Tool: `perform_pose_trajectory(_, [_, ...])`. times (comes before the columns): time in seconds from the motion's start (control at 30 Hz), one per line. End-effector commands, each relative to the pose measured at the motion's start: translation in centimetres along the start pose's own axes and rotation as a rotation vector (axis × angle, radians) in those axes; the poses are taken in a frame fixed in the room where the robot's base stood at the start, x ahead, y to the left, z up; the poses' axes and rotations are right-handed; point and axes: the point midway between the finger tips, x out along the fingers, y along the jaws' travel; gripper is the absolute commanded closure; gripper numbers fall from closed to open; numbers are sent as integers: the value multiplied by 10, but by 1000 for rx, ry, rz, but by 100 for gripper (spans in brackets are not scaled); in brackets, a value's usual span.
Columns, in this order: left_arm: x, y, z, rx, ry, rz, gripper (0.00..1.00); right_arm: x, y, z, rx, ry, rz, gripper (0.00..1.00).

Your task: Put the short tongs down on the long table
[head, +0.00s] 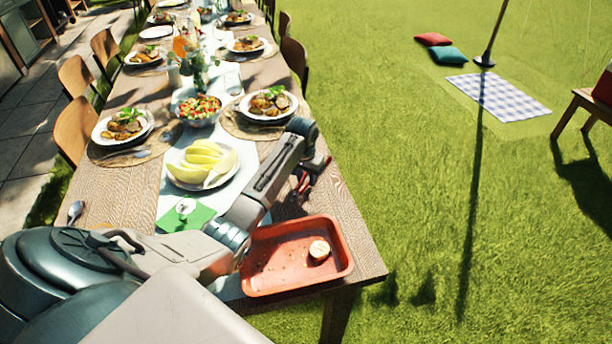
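The long wooden table (352,232) runs from the lower middle to the top of the head view. My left arm reaches in from the lower left across its near end. My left gripper (305,182) is over the table near its right edge, just beyond the orange tray. Small red and dark parts show at the gripper's fingers. I cannot tell whether they are the short tongs or part of the gripper. I cannot clearly make out the short tongs anywhere. Whether the fingers are open or shut is too small to see. My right gripper is not in view.
An orange tray (275,273) holding a small round pale item (319,250) sits at the near right corner. A plate of melon slices (203,162), a green napkin (186,217), a salad bowl (198,108) and filled plates stand farther back. Bare wood shows beyond the tray along the right edge.

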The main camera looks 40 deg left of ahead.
Motion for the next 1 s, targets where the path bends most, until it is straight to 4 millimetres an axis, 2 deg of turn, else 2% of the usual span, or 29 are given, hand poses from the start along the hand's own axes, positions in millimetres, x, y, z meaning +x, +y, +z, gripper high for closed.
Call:
perform_pose_trajectory(0.1, [0, 0, 0, 0, 1, 0, 74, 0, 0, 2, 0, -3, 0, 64])
perform_pose_trajectory(0.27, [0, 0, 0, 0, 1, 0, 45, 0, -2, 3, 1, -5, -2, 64])
perform_pose_trajectory(0.53, [-1, 0, 0, 0, 0, 0, 45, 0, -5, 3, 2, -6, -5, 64])
perform_pose_trajectory(0.67, [-10, 0, -1, 1, 3, 0, 45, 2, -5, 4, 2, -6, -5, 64])
perform_pose_trajectory(1.0, [-74, 0, -1, 1, 4, 0, 45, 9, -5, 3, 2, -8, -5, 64])
